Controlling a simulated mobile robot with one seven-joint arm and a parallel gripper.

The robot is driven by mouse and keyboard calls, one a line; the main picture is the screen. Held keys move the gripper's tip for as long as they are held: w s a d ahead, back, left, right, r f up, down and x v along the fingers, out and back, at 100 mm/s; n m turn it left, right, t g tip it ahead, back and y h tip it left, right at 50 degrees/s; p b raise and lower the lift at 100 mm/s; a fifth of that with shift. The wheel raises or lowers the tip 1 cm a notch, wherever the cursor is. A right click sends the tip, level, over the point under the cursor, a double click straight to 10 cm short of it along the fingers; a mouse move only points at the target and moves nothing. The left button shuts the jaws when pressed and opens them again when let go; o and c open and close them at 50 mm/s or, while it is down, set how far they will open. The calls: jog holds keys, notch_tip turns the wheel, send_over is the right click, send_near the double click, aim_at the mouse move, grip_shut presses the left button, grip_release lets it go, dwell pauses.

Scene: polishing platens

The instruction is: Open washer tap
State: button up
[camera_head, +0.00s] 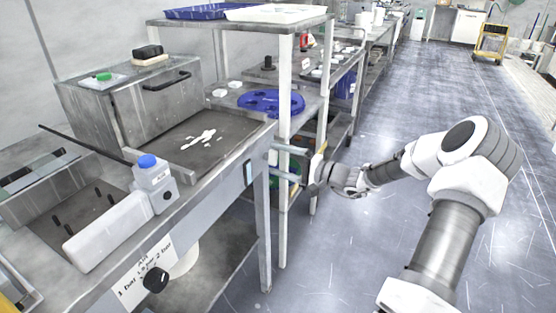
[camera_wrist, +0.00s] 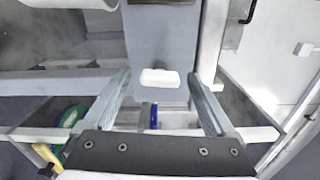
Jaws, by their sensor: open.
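My gripper (camera_head: 276,153) reaches left to the right end of the steel bench, close to a white post. In the wrist view my gripper (camera_wrist: 159,77) is open, its two fingers wide apart. A small white block (camera_wrist: 160,78) shows between the fingertips against a grey-blue panel. A narrow blue piece (camera_wrist: 153,116) shows lower between the fingers. I cannot tell whether either touches a finger. A black knob (camera_head: 155,279) sits on the bench front at lower left, beside a pressure label (camera_head: 147,270). I cannot tell which of these parts is the washer tap.
The floor (camera_head: 420,100) to the right is clear.

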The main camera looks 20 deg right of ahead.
jog(key=p+v, duration=0.3)
jog(key=v, duration=1.4)
jog(key=shift+d, duration=0.1)
jog(key=s+a+r+n+g+h+p, duration=0.1)
jog(key=a+r+n+g, duration=0.25)
jog(key=a, duration=0.45)
jog(key=s+a+r+n+g+h+p, duration=0.1)
jog(key=a+r+n+g+h, duration=0.15)
jog(key=a+g, duration=0.35)
jog(key=s+a+r+n+g+h+p, duration=0.1)
jog(key=a+r+n+g, duration=0.15)
jog(key=a, duration=0.65)
jog(key=s+a+r+n+h, duration=0.35)
jog(key=s+r, duration=0.25)
jog(key=r, duration=0.2)
jog(key=s+a+t+h+b, duration=0.1)
jog(key=s+t+h+b, duration=0.2)
jog(key=s, duration=0.7)
notch_tip(320, 180, up, 18)
jog(key=p, duration=1.9)
jog(key=shift+s, duration=0.25)
jog(key=c, duration=0.6)
jog(key=shift+a, duration=0.2)
jog(key=shift+c, duration=0.2)
